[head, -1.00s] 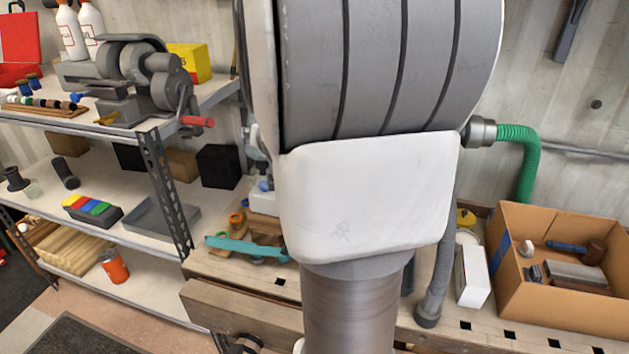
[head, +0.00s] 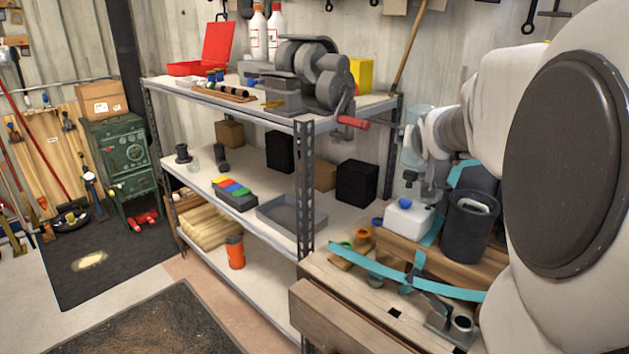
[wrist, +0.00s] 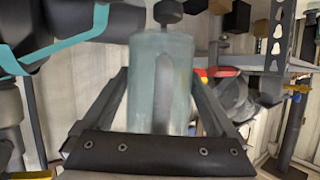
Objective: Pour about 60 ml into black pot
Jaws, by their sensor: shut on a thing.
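A translucent bluish bottle (wrist: 145,85) stands between the two dark fingers of my gripper (wrist: 162,85). My gripper is shut on it. A dark knob-like end (wrist: 168,12) shows at the top of the wrist view, which appears upside down. In the head view, my gripper (head: 418,143) holds the bottle (head: 413,158) above the workbench, with its dark end downward. A dark cylindrical pot (head: 468,228), probably the black pot, stands on the bench below and right of the bottle. The bottle is apart from it. Any liquid level or flow cannot be made out.
Teal straps or bars (head: 380,268) cross the bench. A metal shelf unit (head: 305,190) with a red-handled machine (head: 315,80) stands left of my arm. Floor is open at lower left.

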